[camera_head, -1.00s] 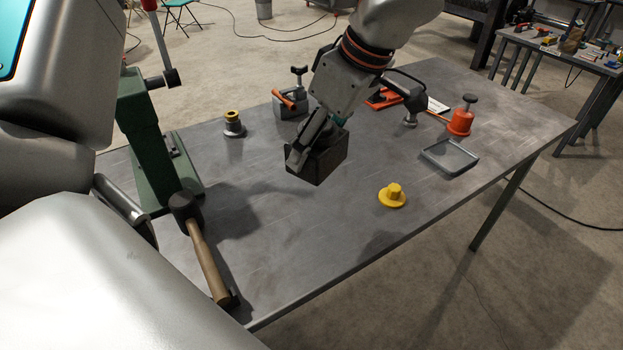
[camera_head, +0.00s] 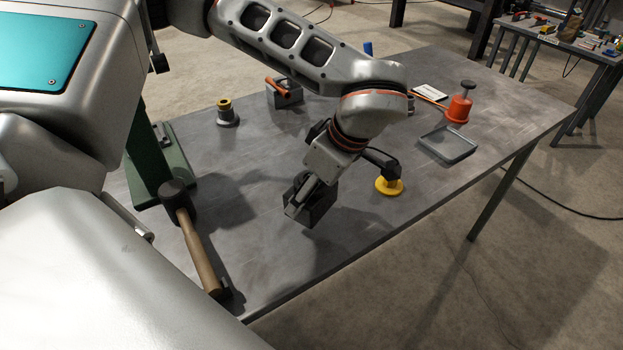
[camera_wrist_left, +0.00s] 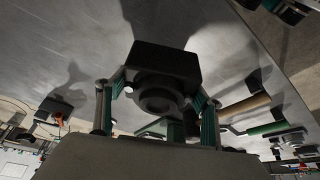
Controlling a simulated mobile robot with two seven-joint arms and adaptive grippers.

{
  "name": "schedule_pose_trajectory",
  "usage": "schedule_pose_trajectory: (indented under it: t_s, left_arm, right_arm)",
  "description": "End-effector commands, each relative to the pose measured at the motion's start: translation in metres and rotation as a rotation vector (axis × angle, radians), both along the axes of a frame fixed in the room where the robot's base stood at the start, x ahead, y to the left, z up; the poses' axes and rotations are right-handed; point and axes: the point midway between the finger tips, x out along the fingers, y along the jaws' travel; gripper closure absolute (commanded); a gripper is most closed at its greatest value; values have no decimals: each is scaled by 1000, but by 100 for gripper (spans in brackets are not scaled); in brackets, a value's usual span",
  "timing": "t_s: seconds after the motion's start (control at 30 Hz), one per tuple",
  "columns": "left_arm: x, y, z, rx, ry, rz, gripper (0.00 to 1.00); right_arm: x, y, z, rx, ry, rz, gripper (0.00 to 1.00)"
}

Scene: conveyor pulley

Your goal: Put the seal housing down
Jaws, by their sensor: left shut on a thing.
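The seal housing, a dark block (camera_head: 322,208), is held in my left gripper (camera_head: 303,200) over the front middle part of the grey table (camera_head: 420,90). In the left wrist view the housing (camera_wrist_left: 168,60) sits between the two fingers of the gripper (camera_wrist_left: 158,112), with a round ring and bore facing the camera. The housing looks slightly tilted in the head view. I cannot tell exactly how far it is above the tabletop. My right gripper is not in view.
A yellow flanged piece (camera_head: 388,187) stands close right of the gripper. A mallet (camera_head: 200,245) lies to the left beside a green stand (camera_head: 150,165). A grey tray (camera_head: 432,152), an orange piece (camera_head: 458,108) and a yellow-topped piece (camera_head: 227,113) stand farther off. Table between mallet and housing is clear.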

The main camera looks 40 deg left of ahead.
Motion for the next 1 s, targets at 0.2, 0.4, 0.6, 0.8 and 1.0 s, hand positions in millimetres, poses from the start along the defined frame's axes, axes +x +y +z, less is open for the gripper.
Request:
schedule_pose_trajectory:
  t_s: [0.2,0.4,0.6,0.8,1.0]
  left_arm:
    - [0,-1,-9,0,-1,0,89]
    - [0,-1,-33,-1,-1,0,89]
    - [1,-1,-41,-1,-4,0,89]
    - [1,-1,-41,-1,-4,0,89]
    - [0,0,-45,0,0,0,18]
  right_arm:
    - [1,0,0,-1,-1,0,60]
    - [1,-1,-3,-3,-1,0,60]
    - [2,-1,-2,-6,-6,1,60]
    - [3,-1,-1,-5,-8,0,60]
    - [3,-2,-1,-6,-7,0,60]
